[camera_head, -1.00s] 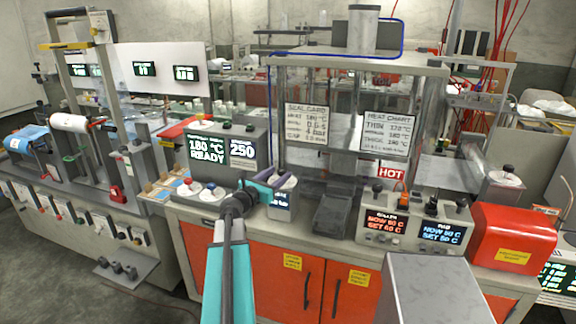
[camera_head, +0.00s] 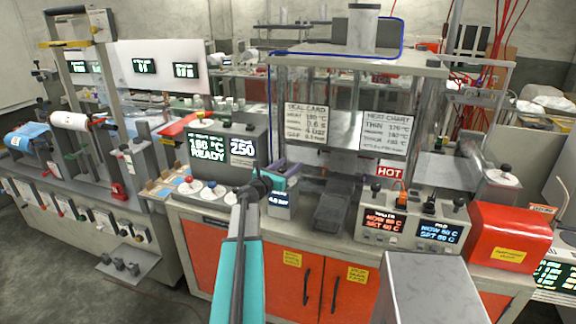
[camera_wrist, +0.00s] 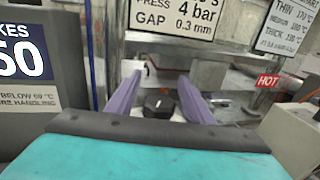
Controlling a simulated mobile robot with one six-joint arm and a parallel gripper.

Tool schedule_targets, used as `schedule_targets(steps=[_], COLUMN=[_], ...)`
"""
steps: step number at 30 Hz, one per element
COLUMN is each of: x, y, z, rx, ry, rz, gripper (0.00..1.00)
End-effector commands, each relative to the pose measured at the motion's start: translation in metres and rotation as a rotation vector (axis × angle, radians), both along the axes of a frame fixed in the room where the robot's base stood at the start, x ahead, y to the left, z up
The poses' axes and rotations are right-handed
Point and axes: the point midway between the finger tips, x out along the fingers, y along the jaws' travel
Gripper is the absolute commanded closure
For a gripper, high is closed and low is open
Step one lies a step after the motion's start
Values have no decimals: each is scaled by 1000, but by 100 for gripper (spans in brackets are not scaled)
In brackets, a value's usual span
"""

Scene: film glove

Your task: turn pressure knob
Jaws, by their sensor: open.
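The pressure knob (camera_wrist: 158,103) is a dark faceted knob on a pale top. It shows between my fingers in the wrist view, with visible space on both sides. In the head view, a small grey box (camera_head: 283,205) with a lit bar readout stands below my gripper, and my gripper hides most of its top. My gripper (camera_wrist: 160,84) has two purple fingers spread apart, one on each side of the knob. It also shows in the head view (camera_head: 291,167) with a teal body. I cannot tell whether the fingers reach down to the knob's height.
A grey display unit (camera_head: 222,147) stands close on the left, with a panel of round buttons (camera_head: 210,191) before it. The press frame (camera_head: 434,110) with hanging cards rises behind. A dark pedal-like block (camera_head: 332,207) sits right, then temperature controllers (camera_head: 383,220) and a red box (camera_head: 508,237).

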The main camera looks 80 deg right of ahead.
Motion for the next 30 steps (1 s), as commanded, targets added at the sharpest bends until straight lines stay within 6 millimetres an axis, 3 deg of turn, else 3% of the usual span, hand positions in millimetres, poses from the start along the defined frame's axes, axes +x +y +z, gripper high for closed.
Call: schedule_targets(steps=[6, 14, 30], x=[0, 0, 1], y=[0, 0, 1], z=[0, 0, -3], rx=[0, 0, 0], ry=[0, 0, 1], rz=[0, 0, 69], gripper=[52, 94, 93])
